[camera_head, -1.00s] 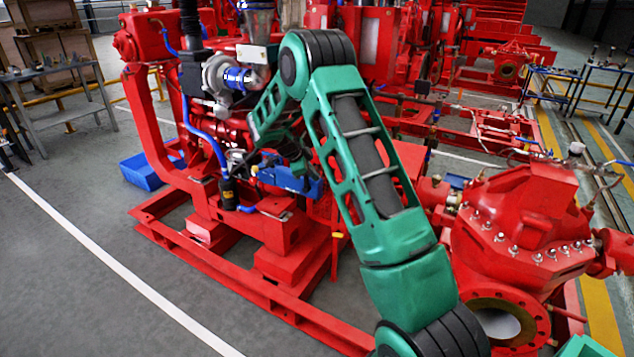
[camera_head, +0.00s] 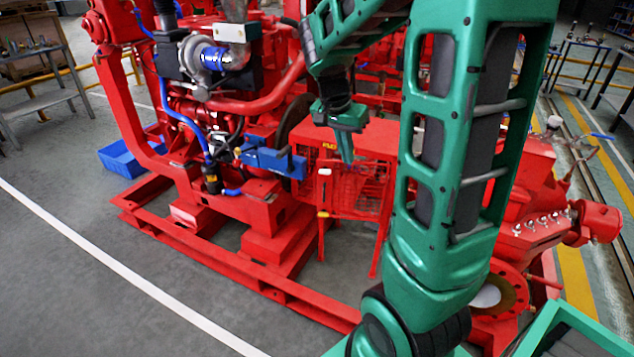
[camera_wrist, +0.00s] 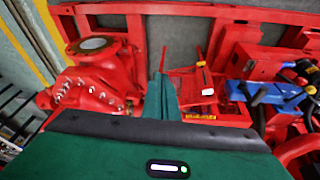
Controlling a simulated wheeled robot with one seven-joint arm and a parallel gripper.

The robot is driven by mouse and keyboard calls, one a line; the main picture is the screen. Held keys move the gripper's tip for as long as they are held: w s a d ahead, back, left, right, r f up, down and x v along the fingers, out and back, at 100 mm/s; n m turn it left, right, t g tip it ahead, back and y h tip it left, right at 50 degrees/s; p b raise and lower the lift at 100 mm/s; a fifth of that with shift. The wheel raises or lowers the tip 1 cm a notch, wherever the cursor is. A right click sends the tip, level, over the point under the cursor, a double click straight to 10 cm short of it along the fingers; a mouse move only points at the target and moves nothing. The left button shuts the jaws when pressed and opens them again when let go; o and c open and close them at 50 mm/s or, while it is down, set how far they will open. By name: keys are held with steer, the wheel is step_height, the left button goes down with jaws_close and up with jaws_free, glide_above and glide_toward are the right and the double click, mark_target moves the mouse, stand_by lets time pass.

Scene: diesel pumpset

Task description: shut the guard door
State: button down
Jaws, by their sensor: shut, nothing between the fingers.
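The red guard (camera_head: 349,145) is a box with a solid top and mesh below, standing beside the engine. A red mesh panel (camera_head: 357,186), apparently the guard door, shows under the top; its exact angle is hard to tell. My gripper (camera_head: 346,158) points down, fingers together and empty, in front of the guard's upper part in the picture. Contact cannot be told. In the wrist view my gripper (camera_wrist: 162,66) appears left of the latch piece.
A blue part (camera_head: 270,160) juts from the engine left of the guard. The red pump (camera_head: 540,190) stands to the right. A red base rail (camera_head: 240,265) runs along the floor in front. My arm hides the area right of the guard. Grey floor at the lower left is clear.

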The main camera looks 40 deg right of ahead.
steer(key=s+a+f+n+g+y, duration=0.1)
steer(key=s+f+n, duration=0.25)
steer(key=s, duration=0.35)
steer(key=s+a+f+n+g, duration=0.1)
steer(key=s+a+f+n, duration=0.1)
steer(key=s+n, duration=0.4)
steer(key=w+d+f+n+g+h, duration=0.1)
steer(key=w+d+f+n+h, duration=0.4)
steer(key=w+d+f, duration=0.35)
steer(key=n+t+h, duration=0.5)
steer(key=n+t, duration=1.1)
steer(key=n, duration=1.1)
glide_toward(319, 179)
steer(key=w+d+r, duration=0.2)
steer(key=w+d, duration=0.2)
steer(key=shift+w+d+r, duration=0.25)
steer(key=shift+w+r, duration=0.15)
steer(key=shift+d+g, duration=0.1)
steer(key=shift+g, duration=0.2)
